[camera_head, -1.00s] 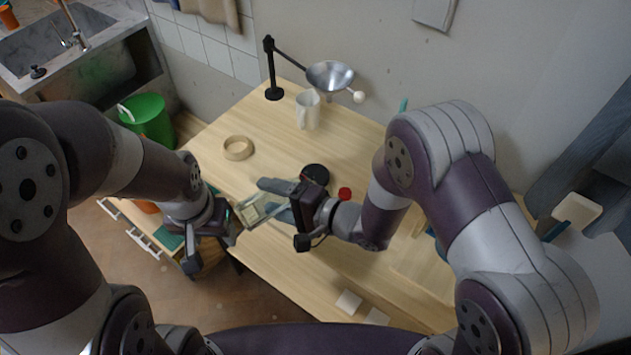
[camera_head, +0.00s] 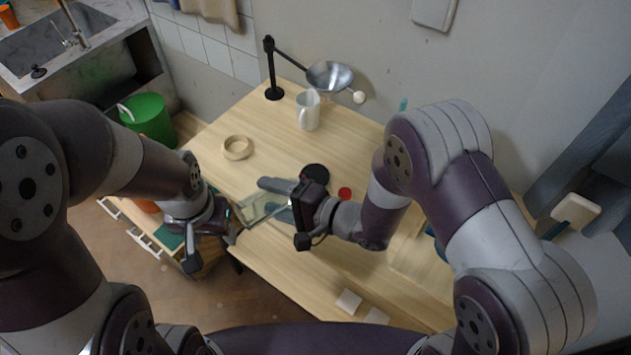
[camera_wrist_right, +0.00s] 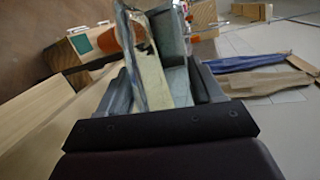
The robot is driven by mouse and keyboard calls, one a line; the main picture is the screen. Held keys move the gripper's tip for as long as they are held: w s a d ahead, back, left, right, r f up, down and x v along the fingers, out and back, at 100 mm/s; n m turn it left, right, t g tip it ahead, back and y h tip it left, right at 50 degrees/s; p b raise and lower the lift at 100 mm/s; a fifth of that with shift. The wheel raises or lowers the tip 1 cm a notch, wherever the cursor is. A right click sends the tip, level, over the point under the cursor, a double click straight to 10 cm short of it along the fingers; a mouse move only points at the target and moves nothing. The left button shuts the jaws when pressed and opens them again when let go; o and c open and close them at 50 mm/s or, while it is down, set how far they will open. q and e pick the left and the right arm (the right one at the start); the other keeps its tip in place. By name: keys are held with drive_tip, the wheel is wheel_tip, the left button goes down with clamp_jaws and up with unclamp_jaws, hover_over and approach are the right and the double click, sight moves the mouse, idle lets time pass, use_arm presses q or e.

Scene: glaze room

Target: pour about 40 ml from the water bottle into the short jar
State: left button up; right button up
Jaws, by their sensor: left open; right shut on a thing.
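My right gripper (camera_head: 273,199) is shut on a clear, pale-panelled object (camera_head: 253,208) above the table's front left edge. This object also shows between the fingers in the right wrist view (camera_wrist_right: 150,75). It looks like a see-through container and is tilted, but I cannot tell whether it is the water bottle or the short jar. My left gripper (camera_head: 232,222) is open, close to the held object's left end; whether they touch is unclear. I cannot make out a second clear vessel; my arms hide part of the table.
A white mug-like pitcher (camera_head: 308,112) stands at the back under a metal bowl (camera_head: 330,76) on a black stand. Bare tabletop shows between the ring and pitcher.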

idle(0.5)
drive_tip(key=shift+a+f+n+b, duration=0.1)
drive_tip(key=shift+f+n+b, duration=0.2)
drive_tip(key=shift+f+b, duration=0.8)
drive_tip(key=shift+r+n+h, duration=0.6)
drive_tip(key=shift+n, duration=0.1)
drive_tip(key=shift+s+r, duration=0.1)
drive_tip(key=shift+n+t+h, duration=0.3)
drive_tip(key=shift+d+r, duration=0.1)
drive_tip(key=shift+d, duration=0.15)
